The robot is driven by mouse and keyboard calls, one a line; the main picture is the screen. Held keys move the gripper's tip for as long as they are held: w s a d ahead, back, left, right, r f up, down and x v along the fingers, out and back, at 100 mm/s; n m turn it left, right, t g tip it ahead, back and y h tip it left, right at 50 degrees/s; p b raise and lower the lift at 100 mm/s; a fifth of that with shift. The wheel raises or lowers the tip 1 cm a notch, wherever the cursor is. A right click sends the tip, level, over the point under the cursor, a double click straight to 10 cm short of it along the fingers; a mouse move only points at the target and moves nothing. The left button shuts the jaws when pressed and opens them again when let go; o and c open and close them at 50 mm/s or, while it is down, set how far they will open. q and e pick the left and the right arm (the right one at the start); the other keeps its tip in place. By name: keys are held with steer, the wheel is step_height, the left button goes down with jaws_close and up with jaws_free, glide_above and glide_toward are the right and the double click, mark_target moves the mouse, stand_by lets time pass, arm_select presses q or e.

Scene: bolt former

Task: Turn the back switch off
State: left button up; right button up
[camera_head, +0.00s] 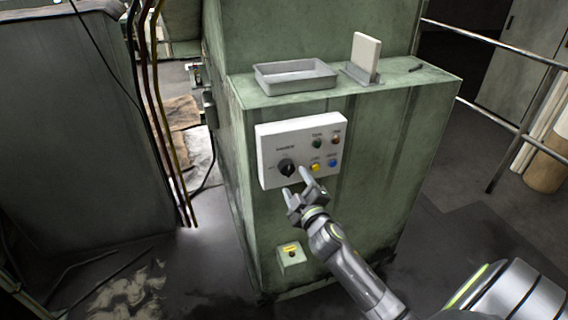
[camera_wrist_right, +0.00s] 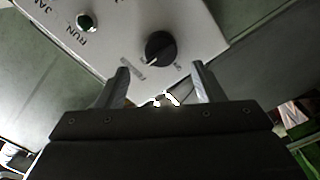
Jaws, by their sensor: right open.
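A white control panel (camera_head: 270,150) is on the front of the green machine. It carries a black rotary knob (camera_head: 287,168) at its lower left and several coloured buttons on its right side. My right gripper (camera_head: 297,182) is just below and in front of the knob, with its fingers apart and nothing between them. In the right wrist view the black knob (camera_wrist_right: 160,48) lies ahead of the gap between the two open fingertips (camera_wrist_right: 163,80). The fingers appear apart from the knob. I see no switch marked as the back one. My left gripper is not in view.
A grey tray (camera_head: 262,86) and a white upright plate in a holder (camera_head: 366,54) stand on the machine top (camera_head: 425,80). A small box with a yellow label (camera_head: 291,258) sits low on the front. Cables (camera_head: 160,110) hang at left; a railing (camera_head: 510,128) is at right.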

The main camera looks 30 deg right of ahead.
mark_target(289, 171)
steer(key=x, duration=0.3)
steer(key=b+x, duration=0.1)
steer(key=x, duration=0.2)
steer(key=shift+w+d+f+b, duration=0.1)
steer(key=shift+w+f+b, duration=0.15)
steer(key=shift+w+b, duration=0.1)
steer(key=m+b, duration=0.1)
steer(key=m, duration=0.2)
steer(key=m+b, duration=0.1)
steer(key=shift+s+f+m+b, duration=0.1)
steer(key=shift+s+m+b, duration=0.2)
steer(key=shift+m+b, duration=0.4)
steer(key=shift+m, duration=0.3)
steer(key=shift+m+b, duration=0.55)
steer(key=shift+m, duration=0.65)
steer(key=shift+r+m+b, duration=0.25)
steer(key=shift+m+b, duration=0.15)
steer(key=shift+m, duration=1)
steer(key=shift+c, duration=0.3)
